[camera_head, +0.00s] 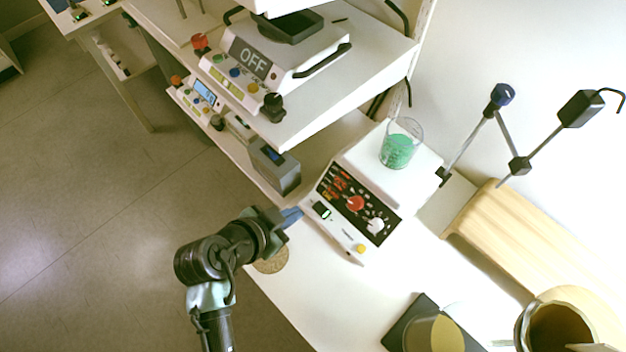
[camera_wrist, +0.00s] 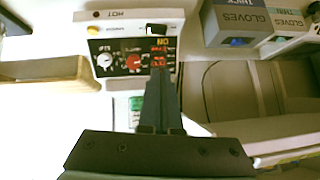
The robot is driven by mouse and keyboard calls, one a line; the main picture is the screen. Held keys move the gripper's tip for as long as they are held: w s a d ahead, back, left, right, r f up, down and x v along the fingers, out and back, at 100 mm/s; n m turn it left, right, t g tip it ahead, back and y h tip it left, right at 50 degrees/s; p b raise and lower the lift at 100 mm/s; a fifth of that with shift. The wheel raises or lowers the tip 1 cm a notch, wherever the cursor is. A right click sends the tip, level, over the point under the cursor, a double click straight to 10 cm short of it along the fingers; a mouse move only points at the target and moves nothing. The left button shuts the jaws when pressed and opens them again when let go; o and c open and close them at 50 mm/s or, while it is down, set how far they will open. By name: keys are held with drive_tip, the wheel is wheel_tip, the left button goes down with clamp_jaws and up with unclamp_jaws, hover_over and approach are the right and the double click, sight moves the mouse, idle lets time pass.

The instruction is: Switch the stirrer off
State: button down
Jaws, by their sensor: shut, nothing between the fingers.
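The stirrer (camera_head: 345,222) is a white hotplate unit with a dark panel on the table. It carries a beaker of green liquid (camera_head: 398,148). Its panel has a red knob (camera_head: 355,203), a white knob (camera_head: 375,225) and red lit characters. A switch with a green light (camera_head: 322,210) sits on the front strip; it also shows in the wrist view (camera_wrist: 156,29). My gripper (camera_head: 297,215) is shut and empty, just in front of the switch side. Contact with the switch cannot be told.
A grey box (camera_head: 275,167) stands left of the stirrer. A shelf above it holds a device reading OFF (camera_head: 250,60). A clamp stand (camera_head: 470,145) and a wooden block (camera_head: 500,225) are at the right. Glove boxes (camera_wrist: 240,20) show in the wrist view.

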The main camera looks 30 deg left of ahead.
hover_over(321, 204)
drive_tip(key=s, duration=0.3)
wheel_tip(321, 204, down, 7)
drive_tip(key=shift+r, duration=0.1)
drive_tip(key=shift+s+a+f, duration=0.1)
drive_tip(key=shift+a+f, duration=0.1)
drive_tip(key=shift+f, duration=1.05)
drive_tip(key=shift+a+f, duration=0.15)
drive_tip(key=shift+f, duration=0.55)
